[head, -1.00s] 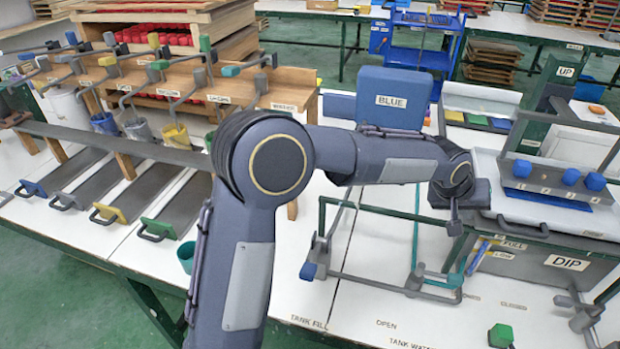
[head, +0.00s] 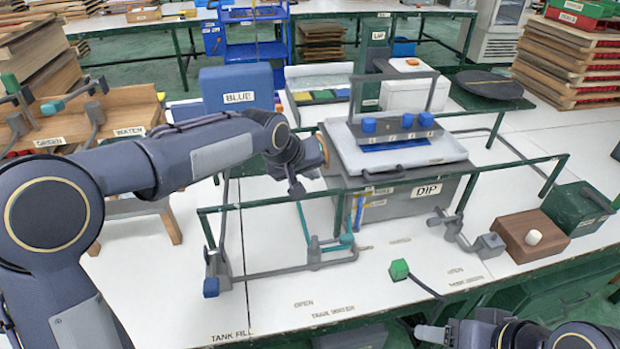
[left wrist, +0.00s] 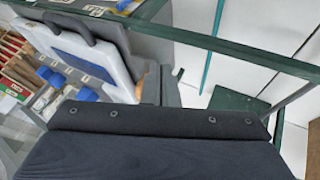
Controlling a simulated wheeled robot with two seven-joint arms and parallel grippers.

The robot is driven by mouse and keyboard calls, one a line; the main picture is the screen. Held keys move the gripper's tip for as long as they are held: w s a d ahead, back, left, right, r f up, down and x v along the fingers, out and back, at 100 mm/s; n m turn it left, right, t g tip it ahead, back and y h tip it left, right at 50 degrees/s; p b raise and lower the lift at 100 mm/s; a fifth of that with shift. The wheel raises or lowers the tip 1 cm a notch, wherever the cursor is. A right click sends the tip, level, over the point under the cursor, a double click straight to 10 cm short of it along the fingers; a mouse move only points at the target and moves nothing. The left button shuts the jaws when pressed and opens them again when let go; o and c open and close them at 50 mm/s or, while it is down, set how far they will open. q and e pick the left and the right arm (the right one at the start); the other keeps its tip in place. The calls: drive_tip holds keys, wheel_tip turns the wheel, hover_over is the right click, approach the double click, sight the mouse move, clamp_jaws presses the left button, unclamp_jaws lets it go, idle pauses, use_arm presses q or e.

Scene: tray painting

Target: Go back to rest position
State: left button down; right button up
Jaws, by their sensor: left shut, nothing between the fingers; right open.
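My left arm crosses the left half of the head view. Its gripper (head: 296,187) is shut and empty, pointing down beside the left end of the grey DIP tank (head: 410,203), above the green rail. In the left wrist view a dark part of my own arm fills the bottom, with the green rail and the tray's side behind it. My right gripper (head: 432,334) is low at the bottom right of the head view, in front of the table edge, open and with nothing seen in it.
A white tray (head: 350,157) with blue knobs behind it sits on the tank. Green rails (head: 520,162) surround it. A lever with a green knob (head: 399,269), a wooden block (head: 532,236) and a dark green box (head: 577,209) stand at the front right. The BLUE box (head: 237,90) is behind my left arm.

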use_arm(q)
drive_tip(key=s+a+r+p, duration=0.1)
drive_tip(key=s+a+r, duration=0.2)
drive_tip(key=s+a, duration=0.5)
drive_tip(key=s+a+r+p, duration=0.1)
drive_tip(key=s+a+r, duration=0.2)
drive_tip(key=s+a, duration=0.55)
drive_tip(key=s+a+f+p, duration=0.1)
drive_tip(key=s+f, duration=0.2)
drive_tip(key=s, duration=0.5)
drive_tip(key=s+a+f+p, duration=0.1)
drive_tip(key=s+a+f, duration=0.1)
drive_tip(key=s, duration=0.7)
drive_tip(key=shift+f+y, duration=0.4)
drive_tip(key=shift+f, duration=0.3)
